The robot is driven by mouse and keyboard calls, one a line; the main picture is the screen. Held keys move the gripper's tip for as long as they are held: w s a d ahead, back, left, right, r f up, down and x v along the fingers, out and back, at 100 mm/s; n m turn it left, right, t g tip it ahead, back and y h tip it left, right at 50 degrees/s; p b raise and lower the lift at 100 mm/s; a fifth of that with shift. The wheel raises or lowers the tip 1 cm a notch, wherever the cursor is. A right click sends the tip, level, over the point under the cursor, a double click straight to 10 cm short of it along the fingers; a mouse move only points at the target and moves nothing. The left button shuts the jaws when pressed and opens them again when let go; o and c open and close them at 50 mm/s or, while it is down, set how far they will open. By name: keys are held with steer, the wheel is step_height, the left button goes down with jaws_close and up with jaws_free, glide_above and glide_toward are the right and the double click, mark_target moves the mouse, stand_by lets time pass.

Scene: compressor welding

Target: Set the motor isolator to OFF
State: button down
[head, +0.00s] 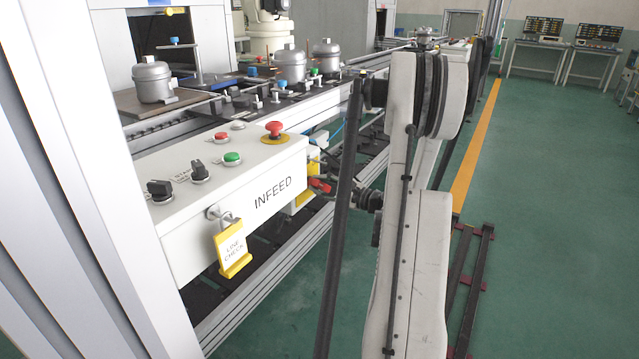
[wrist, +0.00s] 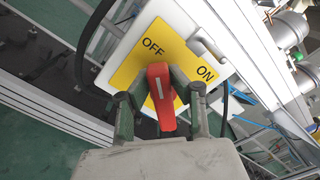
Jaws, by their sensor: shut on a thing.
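The motor isolator's yellow plate (wrist: 131,67) is on a light box in the wrist view, with OFF printed at its upper middle and ON at its right. Its red handle (wrist: 157,82) bears a white line. The handle's far end and the line point roughly toward OFF, away from ON. My gripper (wrist: 160,92) is shut on the handle, one dark finger on each side. In the head view, a small red part (head: 320,186) shows beside the INFEED box's right end, largely hidden by my arm.
The white INFEED box (head: 240,185) carries a red emergency button (head: 274,127), a green button (head: 232,158), black selector knobs and a hanging yellow LINE CHECK tag (head: 232,250). Grey compressors (head: 152,80) stand on the line behind. Green floor is open at right.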

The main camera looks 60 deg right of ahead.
steer(key=n, duration=0.2)
steer(key=f+n, duration=0.1)
steer(key=n, duration=0.1)
steer(key=shift+a, duration=0.2)
steer(key=shift+f+n, duration=0.2)
steer(key=shift+n, duration=0.7)
steer(key=shift+f+n, duration=0.15)
steer(key=shift+n, duration=0.75)
steer(key=shift+d, duration=0.1)
steer(key=c, duration=1.6)
jaws_free()
steer(key=shift+o, duration=0.2)
steer(key=shift+s, duration=0.15)
steer(key=s, duration=1.1)
steer(key=shift+s+d, duration=0.3)
steer(key=shift+s, duration=0.1)
